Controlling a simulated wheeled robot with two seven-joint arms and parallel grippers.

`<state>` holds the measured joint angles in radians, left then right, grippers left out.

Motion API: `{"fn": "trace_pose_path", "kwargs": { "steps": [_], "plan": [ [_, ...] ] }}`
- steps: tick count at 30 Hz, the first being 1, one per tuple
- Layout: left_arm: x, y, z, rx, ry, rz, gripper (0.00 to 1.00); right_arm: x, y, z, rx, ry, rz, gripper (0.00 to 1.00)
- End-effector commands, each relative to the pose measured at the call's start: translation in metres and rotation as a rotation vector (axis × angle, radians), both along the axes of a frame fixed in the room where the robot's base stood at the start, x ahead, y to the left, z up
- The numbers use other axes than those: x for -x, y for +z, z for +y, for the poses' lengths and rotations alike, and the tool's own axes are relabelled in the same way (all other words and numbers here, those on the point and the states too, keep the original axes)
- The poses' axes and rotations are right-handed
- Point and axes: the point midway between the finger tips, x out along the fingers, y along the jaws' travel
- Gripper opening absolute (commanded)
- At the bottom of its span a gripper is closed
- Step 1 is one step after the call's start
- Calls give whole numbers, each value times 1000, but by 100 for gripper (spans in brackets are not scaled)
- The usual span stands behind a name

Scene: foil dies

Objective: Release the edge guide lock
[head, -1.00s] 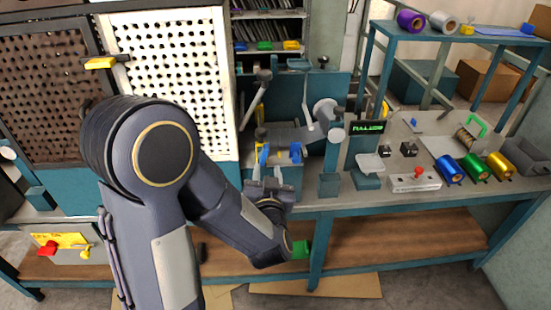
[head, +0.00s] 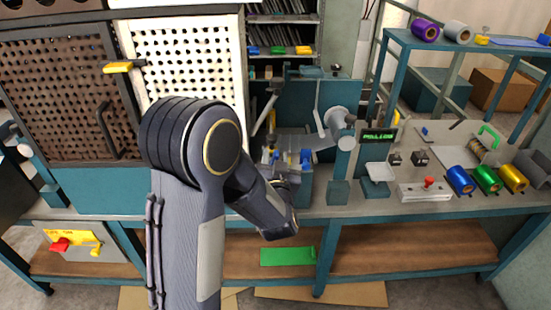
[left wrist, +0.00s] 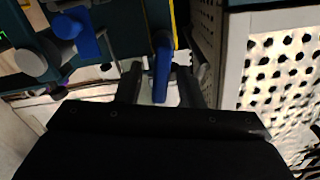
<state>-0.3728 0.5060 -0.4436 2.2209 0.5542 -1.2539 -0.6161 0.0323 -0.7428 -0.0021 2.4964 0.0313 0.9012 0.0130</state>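My left gripper (left wrist: 160,88) is open, with one finger on each side of a blue lever (left wrist: 162,68). The lever looks to be the edge guide lock; I cannot tell whether either finger touches it. In the head view the blue lever (head: 275,158) shows small beside a yellow strip, on the grey and teal machine (head: 305,140). My left gripper (head: 283,178) is at the front of this machine, largely hidden by my own arm. A second blue knob (head: 306,157) is to the right, also seen in the left wrist view (left wrist: 86,36). My right gripper is not in view.
A white perforated panel (head: 185,80) stands close to the left of the machine. A small lit display (head: 379,136) and a control box with a red button (head: 424,190) are to the right, with coloured foil rolls (head: 487,179) beyond. A green tray (head: 287,256) lies on the lower shelf.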

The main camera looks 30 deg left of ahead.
Motion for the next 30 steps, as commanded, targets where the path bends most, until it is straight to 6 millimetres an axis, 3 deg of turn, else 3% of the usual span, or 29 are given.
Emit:
{"fn": "trace_pose_path", "kwargs": {
  "steps": [1, 8, 13, 21, 30],
  "plan": [
    [0, 0, 0, 0, 0, 0, 31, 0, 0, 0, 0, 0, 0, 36],
    [0, 0, 0, 0, 0, 0, 0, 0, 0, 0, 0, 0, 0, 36],
    [0, -1, 0, 10, 0, -7, 0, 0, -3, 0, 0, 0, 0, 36],
    [4, -2, 7, 206, 0, -131, 0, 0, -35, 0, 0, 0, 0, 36],
    [5, 2, 7, 240, -1, -147, 0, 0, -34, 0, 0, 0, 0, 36]
  ]
}}
